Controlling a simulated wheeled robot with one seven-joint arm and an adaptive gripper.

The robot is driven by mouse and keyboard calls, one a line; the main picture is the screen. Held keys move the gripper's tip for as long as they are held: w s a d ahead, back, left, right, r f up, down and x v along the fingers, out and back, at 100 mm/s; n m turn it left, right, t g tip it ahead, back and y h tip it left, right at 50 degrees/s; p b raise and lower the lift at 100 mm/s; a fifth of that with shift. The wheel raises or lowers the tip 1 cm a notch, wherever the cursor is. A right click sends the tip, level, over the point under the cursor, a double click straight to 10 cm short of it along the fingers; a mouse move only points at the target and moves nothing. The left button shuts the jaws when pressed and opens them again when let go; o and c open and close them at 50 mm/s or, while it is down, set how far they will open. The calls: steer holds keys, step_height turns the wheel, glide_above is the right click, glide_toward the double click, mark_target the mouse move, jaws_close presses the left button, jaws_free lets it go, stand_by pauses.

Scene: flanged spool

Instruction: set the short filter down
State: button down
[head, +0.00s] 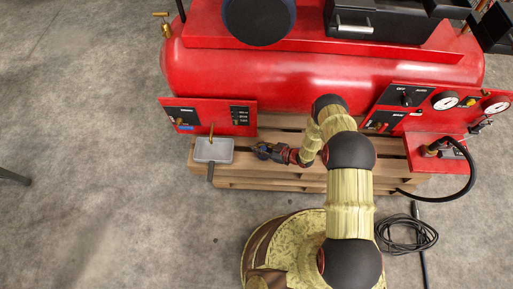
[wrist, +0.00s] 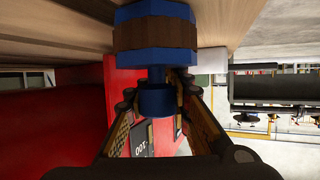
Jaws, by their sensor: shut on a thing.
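The short filter (wrist: 155,32) is in the wrist view, a blue faceted body with a brown middle band and a narrower blue neck and collar. My gripper (wrist: 156,92) is shut on its blue neck end, with one finger on each side. The wrist picture looks upside down, with wooden boards along the top, close to the filter's far end; I cannot tell whether they touch. In the head view my gripper (head: 264,152) is low over the wooden pallet (head: 310,182). The filter is too small and dark to make out clearly there.
A black hose (head: 470,175) and coiled cable (head: 410,233) are at right. The concrete floor at left is mostly clear.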

steer(key=c, duration=1.6)
jaws_free()
steer(key=shift+f, duration=0.15)
steer(key=shift+r, duration=0.2)
steer(key=p+v, duration=0.3)
steer(key=v, duration=0.8)
steer(key=shift+d+p, duration=0.1)
steer(key=shift+p, duration=0.25)
steer(key=shift+s+d+r, duration=0.15)
steer(key=shift+s+d, duration=0.15)
steer(key=shift+d, duration=0.05)
